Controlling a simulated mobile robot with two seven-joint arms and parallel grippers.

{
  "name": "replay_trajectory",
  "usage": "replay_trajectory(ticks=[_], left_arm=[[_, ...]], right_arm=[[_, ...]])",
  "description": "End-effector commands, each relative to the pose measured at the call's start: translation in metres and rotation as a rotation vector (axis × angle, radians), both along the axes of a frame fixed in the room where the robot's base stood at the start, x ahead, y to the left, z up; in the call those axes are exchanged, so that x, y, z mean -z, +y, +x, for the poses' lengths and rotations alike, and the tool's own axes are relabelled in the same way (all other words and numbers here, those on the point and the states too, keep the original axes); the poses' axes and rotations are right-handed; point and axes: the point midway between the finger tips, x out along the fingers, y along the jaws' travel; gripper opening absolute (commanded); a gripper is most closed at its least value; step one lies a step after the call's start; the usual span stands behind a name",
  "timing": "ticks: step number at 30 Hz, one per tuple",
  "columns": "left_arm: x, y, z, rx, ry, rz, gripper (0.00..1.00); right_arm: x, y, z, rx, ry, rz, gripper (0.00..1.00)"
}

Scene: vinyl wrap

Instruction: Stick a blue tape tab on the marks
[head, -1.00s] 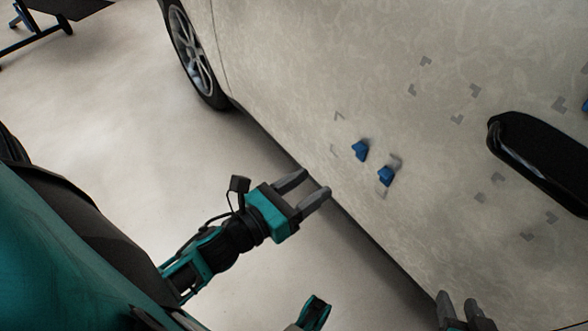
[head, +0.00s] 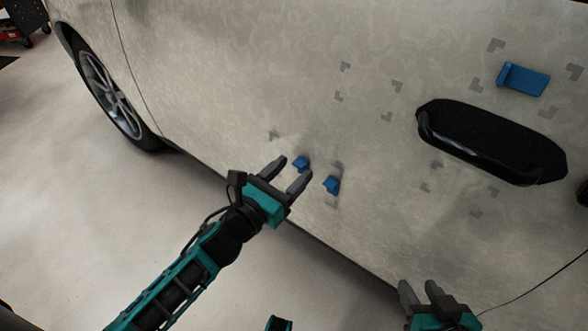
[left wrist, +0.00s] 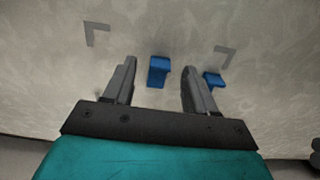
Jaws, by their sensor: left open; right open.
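Two small blue tape tabs stick out from the pale car door, the left tab (head: 301,164) and the right tab (head: 331,185). A larger blue tape tab (head: 524,80) lies on the door above the handle. My left gripper (head: 287,171) is open and empty in front of the two tabs. In the left wrist view one tab (left wrist: 158,71) shows between the open fingers, and the other (left wrist: 213,80) is beyond the right finger. Grey corner marks (left wrist: 97,33) frame the spot. My right gripper (head: 421,290) is open at the bottom, partly cut off.
Several more grey corner marks (head: 387,116) are on the door left of the handle, with others above and below it. The black door handle (head: 490,145) sticks out at the right. A car wheel (head: 108,92) is at the upper left.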

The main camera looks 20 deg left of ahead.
Motion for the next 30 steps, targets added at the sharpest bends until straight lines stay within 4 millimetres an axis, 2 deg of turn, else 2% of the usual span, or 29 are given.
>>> replay_trajectory(ticks=[6, 15, 30], left_arm=[[0.001, -0.006, 0.015, 0.0, 0.001, 0.0, 0.56], [0.0, -0.006, 0.017, 0.0, 0.001, -0.001, 0.56], [0.0, -0.006, 0.016, 0.0, 0.001, -0.001, 0.09]], right_arm=[[0.001, 0.001, 0.001, -0.002, -0.001, 0.002, 0.43], [0.001, 0.003, 0.001, 0.0, 0.0, 0.007, 0.43], [0.001, 0.003, 0.001, 0.0, 0.001, 0.007, 0.43]])
